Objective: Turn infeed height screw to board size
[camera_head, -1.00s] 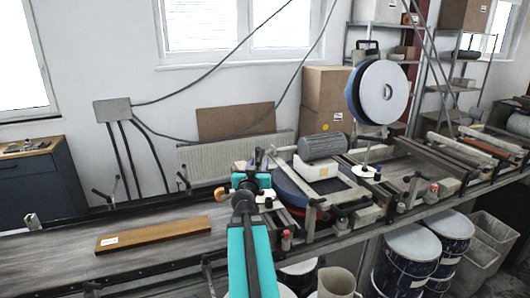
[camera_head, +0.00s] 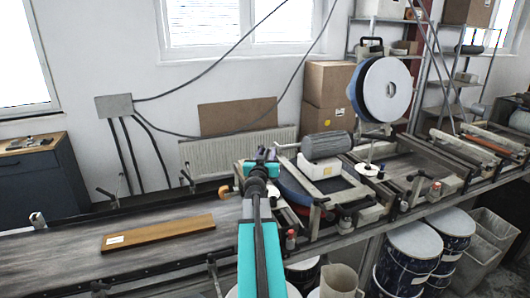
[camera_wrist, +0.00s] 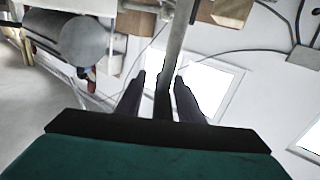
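A long brown board (camera_head: 158,233) with a white label lies flat on the infeed conveyor belt (camera_head: 60,254). A small orange-tan knob (camera_head: 225,191) shows at the infeed edge of the machine, just left of my arm; I cannot tell for sure whether it is the infeed height screw. My teal arm reaches over the belt's edge and hides part of the machine there. In the wrist view the two dark fingers of my gripper (camera_wrist: 160,77) stand apart, with gaps beside a dark bar between them. A grey rod (camera_wrist: 177,40) runs on beyond; no grip on it is clear.
A motor (camera_head: 327,145) and a large white disc (camera_head: 386,90) rise from the machine right of my arm. Clamp handles (camera_head: 315,203) stick up along the near rail. Paint drums (camera_head: 413,247) and a pale jug (camera_head: 338,280) stand below the conveyor.

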